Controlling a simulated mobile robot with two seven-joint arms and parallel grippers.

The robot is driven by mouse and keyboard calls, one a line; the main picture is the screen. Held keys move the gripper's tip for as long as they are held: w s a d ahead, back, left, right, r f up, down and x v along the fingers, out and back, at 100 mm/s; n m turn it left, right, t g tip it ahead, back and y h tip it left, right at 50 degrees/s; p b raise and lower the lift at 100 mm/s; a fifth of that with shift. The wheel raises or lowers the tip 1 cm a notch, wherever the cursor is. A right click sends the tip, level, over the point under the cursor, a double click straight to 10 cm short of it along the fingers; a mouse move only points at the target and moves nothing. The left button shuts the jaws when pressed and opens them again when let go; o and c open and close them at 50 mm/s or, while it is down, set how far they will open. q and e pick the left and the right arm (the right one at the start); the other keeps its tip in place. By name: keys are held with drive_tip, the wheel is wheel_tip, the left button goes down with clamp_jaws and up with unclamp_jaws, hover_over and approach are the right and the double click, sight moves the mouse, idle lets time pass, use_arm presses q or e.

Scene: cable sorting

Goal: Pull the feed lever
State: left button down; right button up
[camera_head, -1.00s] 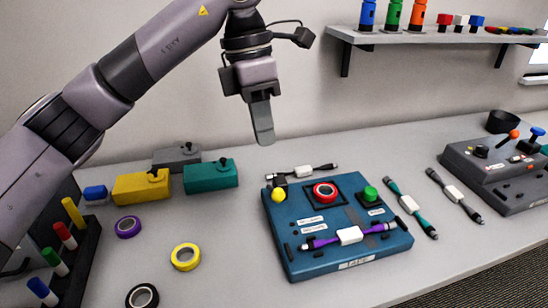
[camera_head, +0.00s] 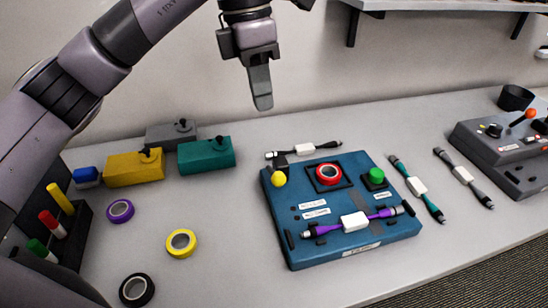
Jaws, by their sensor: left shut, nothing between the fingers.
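A blue control box (camera_head: 300,248) sits on the table in the middle of the head view. On its top are a yellow ball knob (camera_head: 279,179) at the left corner, a red round button (camera_head: 328,174) and a green button (camera_head: 376,176). A purple cable with a white label (camera_head: 354,221) lies across its front. My left gripper (camera_head: 262,100) is shut and empty, pointing down in the air above and behind the box. A grey box (camera_head: 507,150) with an orange-knobbed lever (camera_head: 530,114) stands at the right edge. Which lever is the feed lever I cannot tell. My right gripper is out of view.
Yellow (camera_head: 134,169), teal (camera_head: 206,155) and grey (camera_head: 170,136) boxes stand at the back left. Tape rolls, such as a yellow one (camera_head: 181,243), lie in front. Teal (camera_head: 417,187) and black (camera_head: 463,175) cables lie right of the blue box. A shelf (camera_head: 440,5) hangs above.

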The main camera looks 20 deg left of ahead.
sight(277, 173)
use_arm(q)
drive_tip(key=f, duration=0.4)
drive_tip(key=d+f, duration=0.1)
drive_tip(key=f, duration=0.3)
drive_tip(key=d+f+p, duration=0.1)
drive_tip(key=f, duration=0.4)
drive_tip(key=shift+s+d, duration=0.1)
drive_tip(key=shift+s, duration=0.1)
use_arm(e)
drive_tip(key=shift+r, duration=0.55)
